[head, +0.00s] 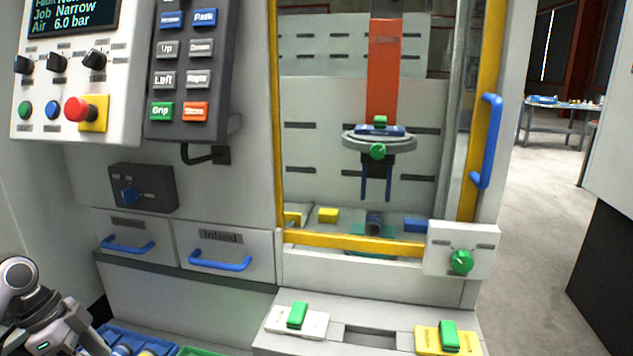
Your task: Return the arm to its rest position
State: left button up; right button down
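Part of my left arm shows at the lower left edge in the head view, with a round grey joint and a link with a small green light. It is beside the blue bin (128,337) at the bottom edge. I cannot make out its fingertips or whether they hold anything. My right arm and gripper are out of view.
A loader cabinet stands ahead, with a button pendant (190,75), a red stop button (78,108) and two blue-handled drawers (222,250). Its yellow-framed window (350,240) shows a hanging orange gantry column (384,70). A ledge with green-knobbed blocks (297,316) juts forward. Open floor (545,230) lies right.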

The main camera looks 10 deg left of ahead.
pick_arm(q)
jog(key=s+a+f+g, duration=0.1)
jog(key=s+f, duration=0.4)
jog(key=w+a+r+n+t+y, duration=0.1)
jog(key=w+a+n+t+y, duration=0.5)
jog(key=w+a, duration=0.4)
jog(key=w+a+r+t+y, duration=0.2)
jog(key=w+r+t, duration=0.25)
jog(key=r, duration=0.25)
jog(key=w+a+r+t+y, duration=0.2)
jog(key=w+r+t, duration=0.1)
jog(key=r+t, duration=0.25)
jog(key=s+d+f+g+h, duration=0.25)
jog(key=s+d+f, duration=0.25)
jog(key=d+f, duration=0.6)
jog(key=s+d+f+g+h, duration=0.1)
jog(key=s+d+f+h, duration=0.3)
jog(key=d+f, duration=0.65)
jog(key=s+d+f+n+g+h+p, duration=0.1)
jog(key=s+d+f+n+g+p, duration=0.1)
jog(key=s+d, duration=1.4)
jog(key=shift+s+d+f+n, duration=0.45)
jog(key=shift+f+n, duration=0.25)
jog(key=shift+f, duration=0.2)
